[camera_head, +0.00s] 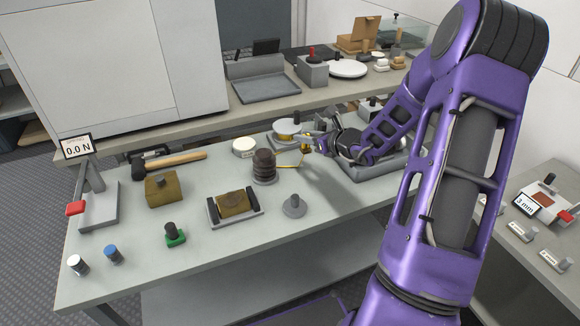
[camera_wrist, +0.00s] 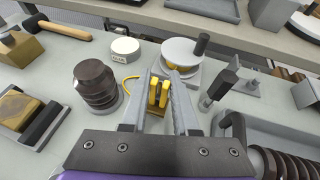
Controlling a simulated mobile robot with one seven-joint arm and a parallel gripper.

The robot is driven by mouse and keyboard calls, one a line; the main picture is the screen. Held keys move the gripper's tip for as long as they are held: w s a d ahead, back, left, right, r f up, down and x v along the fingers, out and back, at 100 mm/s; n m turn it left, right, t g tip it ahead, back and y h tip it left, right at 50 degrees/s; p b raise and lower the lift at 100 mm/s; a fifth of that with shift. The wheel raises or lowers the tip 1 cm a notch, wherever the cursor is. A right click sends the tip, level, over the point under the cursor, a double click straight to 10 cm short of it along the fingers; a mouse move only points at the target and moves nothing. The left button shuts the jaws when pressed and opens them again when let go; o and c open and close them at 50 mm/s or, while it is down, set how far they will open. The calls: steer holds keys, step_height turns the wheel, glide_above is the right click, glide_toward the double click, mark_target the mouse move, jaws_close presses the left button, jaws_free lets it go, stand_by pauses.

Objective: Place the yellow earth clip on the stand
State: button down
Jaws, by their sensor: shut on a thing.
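My gripper (camera_head: 308,143) is over the back middle of the bench. In the wrist view my gripper (camera_wrist: 160,90) is shut on the yellow earth clip (camera_wrist: 153,92), whose two yellow prongs stand up between the fingers. A thin yellow lead (camera_wrist: 130,83) curves out to the left of the fingers, toward the brown ribbed insulator (camera_wrist: 96,82); the lead also shows in the head view (camera_head: 288,167). I cannot tell for sure which piece is the stand. A grey plate with a small post (camera_wrist: 246,85) is right of the fingers.
The brown insulator (camera_head: 264,165) stands left of my gripper. A grey tray (camera_head: 378,168) lies under my forearm. A grey disc with a knob (camera_head: 294,206) is in front, with clear bench around it.

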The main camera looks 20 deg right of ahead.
steer(key=shift+f+b, duration=0.6)
steer(key=shift+f, duration=3)
steer(key=shift+f, duration=0.2)
steer(key=c, duration=0.7)
jaws_free()
steer(key=shift+r, duration=0.3)
steer(key=p+v, duration=0.1)
steer(key=v, duration=1.1)
steer(key=shift+f+p, duration=0.1)
steer(key=shift+p, duration=0.2)
